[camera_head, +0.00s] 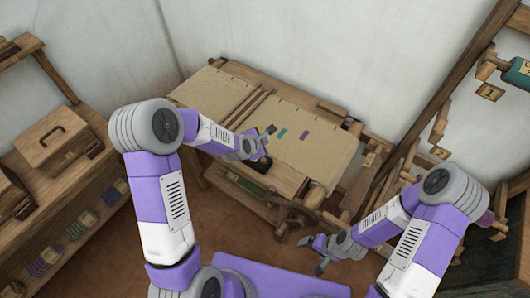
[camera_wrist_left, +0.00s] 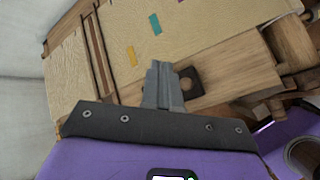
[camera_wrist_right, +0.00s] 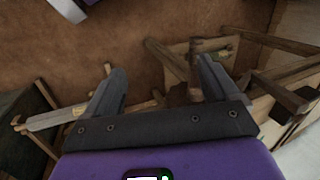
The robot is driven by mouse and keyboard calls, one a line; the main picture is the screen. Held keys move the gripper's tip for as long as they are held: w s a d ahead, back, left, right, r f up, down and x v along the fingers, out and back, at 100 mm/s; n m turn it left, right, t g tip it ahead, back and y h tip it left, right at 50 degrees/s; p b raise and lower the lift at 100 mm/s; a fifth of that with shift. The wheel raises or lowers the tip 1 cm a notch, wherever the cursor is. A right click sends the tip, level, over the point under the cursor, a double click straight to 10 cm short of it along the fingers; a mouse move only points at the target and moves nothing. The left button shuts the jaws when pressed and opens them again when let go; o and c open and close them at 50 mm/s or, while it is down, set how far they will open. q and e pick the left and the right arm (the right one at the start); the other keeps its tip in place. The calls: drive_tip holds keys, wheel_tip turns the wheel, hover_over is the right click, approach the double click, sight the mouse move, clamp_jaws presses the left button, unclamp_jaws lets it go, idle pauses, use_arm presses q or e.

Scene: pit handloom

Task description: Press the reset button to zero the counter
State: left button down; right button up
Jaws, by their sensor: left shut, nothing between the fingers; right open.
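My left gripper (camera_head: 265,141) is shut and empty over the front wooden edge of the loom table. In the left wrist view its closed fingers (camera_wrist_left: 163,84) point at the board, and just right of them is a small dark block with a round centre (camera_wrist_left: 190,80), partly covered by the fingers. The block may be the counter or its reset button; I cannot tell, and no digits show. A dark shape (camera_head: 262,165) also lies below the gripper in the head view. Whether the fingers touch the block is unclear. My right gripper (camera_head: 312,255) is open and empty, low beside the table.
Beige cloth (camera_head: 310,145) with small coloured patches covers the tabletop. A wooden box (camera_head: 52,138) stands on the left shelf. Wooden loom posts and beams (camera_head: 420,130) rise on the right. The brown floor (camera_head: 240,220) is free in front of the table.

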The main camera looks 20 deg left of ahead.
use_arm(q)
drive_tip(key=shift+s, duration=0.15)
drive_tip(key=shift+f, duration=0.1)
drive_tip(key=b, duration=0.6)
hover_over(263, 162)
wheel_tip(263, 162, down, 8)
drive_tip(key=shift+a+r, duration=0.1)
drive_tip(key=shift+f+b, duration=0.3)
drive_tip(key=shift+f, duration=0.1)
drive_tip(key=shift+f, duration=0.1)
idle(1.5)
drive_tip(key=shift+f+b, duration=0.35)
drive_tip(key=shift+b, duration=0.25)
drive_tip(key=shift+f+b, duration=0.6)
drive_tip(key=shift+b, duration=0.1)
idle(0.5)
drive_tip(key=shift+r, duration=0.1)
drive_tip(key=shift+r+p, duration=0.55)
drive_tip(key=shift+r, duration=0.4)
